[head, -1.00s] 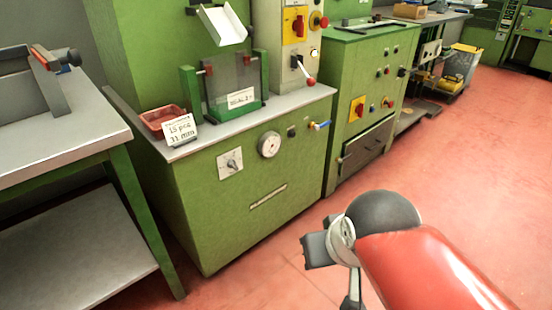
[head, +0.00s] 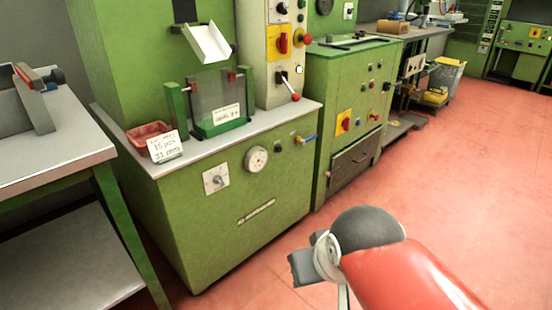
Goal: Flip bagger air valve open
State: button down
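A small valve with a blue lever handle (head: 307,139) is on the green front of the machine, near its upper right corner, just below the grey top. The handle sticks out to the right, roughly level, slightly raised at its end. The valve is too small to tell whether it is open or shut. My gripper end (head: 302,268) shows as dark grey parts at the end of my red arm, low in the picture. It is over the floor, well below the valve and apart from the machine. Its fingers cannot be made out.
The machine front (head: 215,225) also carries a round gauge (head: 257,160) and a rotary switch (head: 216,178). A grey table (head: 50,150) is at left. A second green cabinet (head: 335,85) stands right. Red floor (head: 470,190) is clear at right.

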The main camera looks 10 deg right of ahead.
aim_at(302, 143)
jog(key=i+l+z, duration=0.2)
jog(key=i+l, duration=0.6)
jog(key=i, duration=0.1)
